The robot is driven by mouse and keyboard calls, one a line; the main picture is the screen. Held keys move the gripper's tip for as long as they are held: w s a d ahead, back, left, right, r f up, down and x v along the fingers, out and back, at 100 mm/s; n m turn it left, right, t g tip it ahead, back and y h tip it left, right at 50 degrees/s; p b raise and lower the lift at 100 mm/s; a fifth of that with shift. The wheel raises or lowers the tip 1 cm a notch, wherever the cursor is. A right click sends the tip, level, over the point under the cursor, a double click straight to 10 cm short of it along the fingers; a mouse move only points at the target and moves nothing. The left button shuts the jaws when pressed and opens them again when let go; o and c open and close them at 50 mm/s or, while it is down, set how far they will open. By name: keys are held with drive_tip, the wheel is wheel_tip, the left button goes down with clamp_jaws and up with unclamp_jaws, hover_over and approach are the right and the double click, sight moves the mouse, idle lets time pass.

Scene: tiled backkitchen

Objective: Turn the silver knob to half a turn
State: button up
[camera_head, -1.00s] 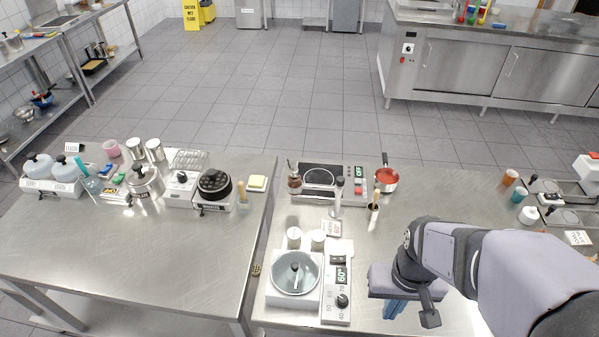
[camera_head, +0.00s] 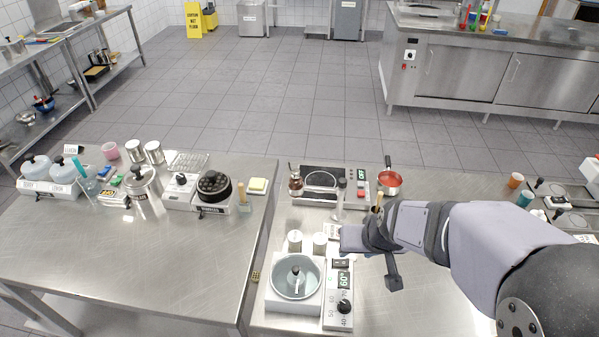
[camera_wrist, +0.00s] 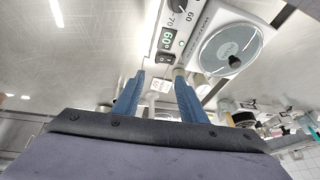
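The white water bath (camera_head: 295,308) stands on the middle bench, with a round grey basin. Its control panel (camera_head: 337,322) has a lit 60° display (camera_head: 344,281) and a dark knob (camera_head: 344,306) ringed by numbers. I cannot make out a clearly silver knob; this one looks black from above. My gripper (camera_head: 353,239) is behind and right of the panel, apart from the knob. In the wrist view, its two blue fingers (camera_wrist: 158,72) are spread with nothing held between them. The display (camera_wrist: 168,40) and switch (camera_wrist: 164,58) show ahead of the fingers there.
Two white-lidded jars (camera_head: 295,241) stand just behind the bath, close to my gripper. A hob (camera_head: 320,182) and a red-filled pan (camera_head: 389,182) lie farther back. The left bench (camera_head: 130,250) holds several appliances; its front is clear.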

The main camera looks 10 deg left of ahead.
drive_tip(key=w+a+r+t+y+b, duration=0.1)
drive_tip(key=w+a+t+b, duration=0.15)
drive_tip(key=w+a, duration=0.4)
drive_tip(key=w+a+r+t+b, duration=0.2)
drive_tip(key=w+a+t, duration=0.2)
drive_tip(key=w, duration=0.5)
wheel_tip(320, 180, up, 4)
drive_tip(key=m+t+h+b, duration=0.1)
drive_tip(key=t+h+b, duration=0.2)
drive_tip(key=t+b, duration=0.2)
hover_over(294, 176)
drive_tip(key=shift+w+d+r, duration=0.1)
drive_tip(key=shift+w+d, duration=0.25)
drive_tip(key=shift+w, duration=0.05)
drive_tip(key=shift+s+a+r+m+t+h+b, duration=0.15)
drive_tip(key=shift+a+r+m+t+h+b, duration=0.2)
drive_tip(key=shift+m+t+h+b, duration=0.45)
drive_tip(key=shift+s+r+m+h, duration=0.15)
drive_tip(key=shift+s+m+h, duration=0.2)
drive_tip(key=shift+h, duration=0.35)
